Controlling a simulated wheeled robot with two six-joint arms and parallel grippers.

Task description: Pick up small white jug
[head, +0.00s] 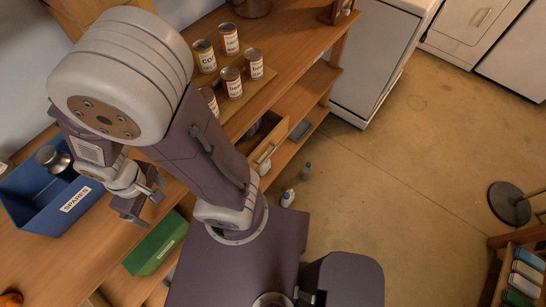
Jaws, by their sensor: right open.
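A small white container (288,197), which may be the jug, appears on the floor just right of my body; it is too small to tell whether it has a handle. Another small white item (264,167) shows beside the open drawer, partly hidden by my arm. My right gripper (145,198) is open and empty over the wooden bench, right of the blue bin and well left of both white items. My left gripper is out of view.
A blue bin (22,203) labelled SPARES holds a metal item. A green box (152,247) sits below. Several cans (229,39) stand on the wooden shelf. A drawer (271,143) is open. Floor at right is mostly clear.

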